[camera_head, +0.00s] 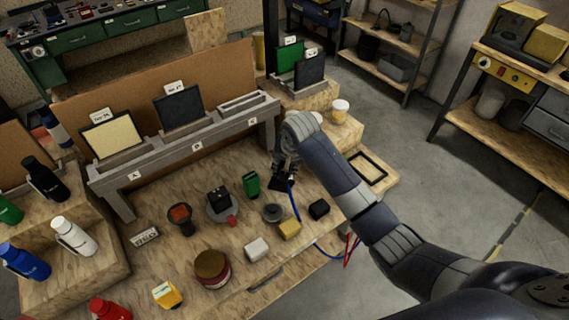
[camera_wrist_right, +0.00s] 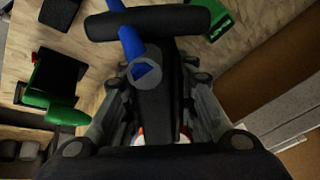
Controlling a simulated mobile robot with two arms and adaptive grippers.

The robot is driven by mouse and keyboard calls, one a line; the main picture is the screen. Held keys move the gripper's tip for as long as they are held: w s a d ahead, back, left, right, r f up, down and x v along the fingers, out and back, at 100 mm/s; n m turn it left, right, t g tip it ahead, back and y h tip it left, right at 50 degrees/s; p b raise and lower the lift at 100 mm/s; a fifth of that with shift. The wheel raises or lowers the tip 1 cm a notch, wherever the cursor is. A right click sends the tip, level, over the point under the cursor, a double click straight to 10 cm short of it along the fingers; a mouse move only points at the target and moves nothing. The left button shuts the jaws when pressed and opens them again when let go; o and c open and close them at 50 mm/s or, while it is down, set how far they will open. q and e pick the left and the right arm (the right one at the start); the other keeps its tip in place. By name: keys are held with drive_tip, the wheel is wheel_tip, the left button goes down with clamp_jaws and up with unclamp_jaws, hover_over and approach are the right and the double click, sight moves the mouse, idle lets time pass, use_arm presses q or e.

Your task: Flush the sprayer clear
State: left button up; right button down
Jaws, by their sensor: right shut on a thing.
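My right gripper (camera_head: 285,163) is shut on a black sprayer (camera_head: 282,184), held above the right part of the wooden bench. A blue hose (camera_head: 296,204) runs down from it. In the right wrist view the gripper (camera_wrist_right: 160,108) clasps the sprayer's black body (camera_wrist_right: 155,92), with a black crossbar and the blue hose beyond. A cream panel (camera_head: 113,137) and a dark panel (camera_head: 182,109) stand in the grey rack (camera_head: 196,147); its right-hand slot is empty. Colored bottles stand at left, including a white one (camera_head: 75,238) and a blue one (camera_head: 25,262). My left gripper is out of view.
Small items crowd the bench: a round brown-lidded tin (camera_head: 212,268), a green block (camera_head: 251,183), a yellow block (camera_head: 289,229) and a black block (camera_head: 319,209). A black-framed tray (camera_head: 367,168) lies at right. Green (camera_head: 289,56) and dark (camera_head: 310,71) panels stand behind. Open floor lies right.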

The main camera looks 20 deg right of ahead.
drive_tip(key=shift+w+r, duration=0.1)
drive_tip(key=c, duration=1.9)
unclamp_jaws()
drive_tip(key=shift+r, duration=3.05)
